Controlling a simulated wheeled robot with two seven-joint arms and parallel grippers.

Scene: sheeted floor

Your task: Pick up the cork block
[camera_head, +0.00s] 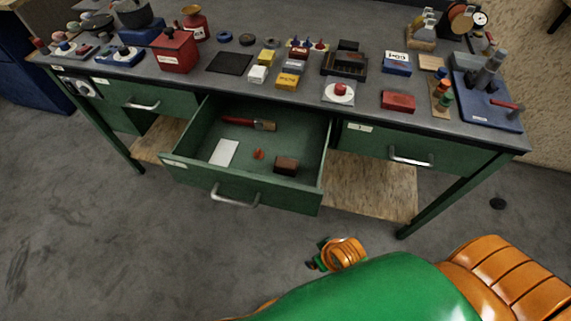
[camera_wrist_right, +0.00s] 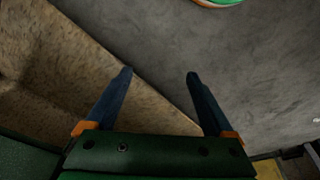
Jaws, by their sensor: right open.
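A small brown block (camera_head: 286,165), which appears to be the cork block, lies in the open green drawer (camera_head: 240,192), towards its front right. My right gripper (camera_wrist_right: 160,75) is open, with nothing between its two dark fingers in the right wrist view. The block does not show in that view. In the head view, an orange and green part of my right arm (camera_head: 343,252) shows in front of the bench, nearer than the drawer; its fingers cannot be made out clearly. My left gripper is not in view.
The drawer also holds a red-handled brush (camera_head: 250,123), a white card (camera_head: 224,152) and a small orange-red piece (camera_head: 259,154). The bench top (camera_head: 225,85) above is crowded with tools, boxes and blocks. A wooden lower shelf (camera_head: 372,185) sits right of the drawer. Floor in front is mostly clear.

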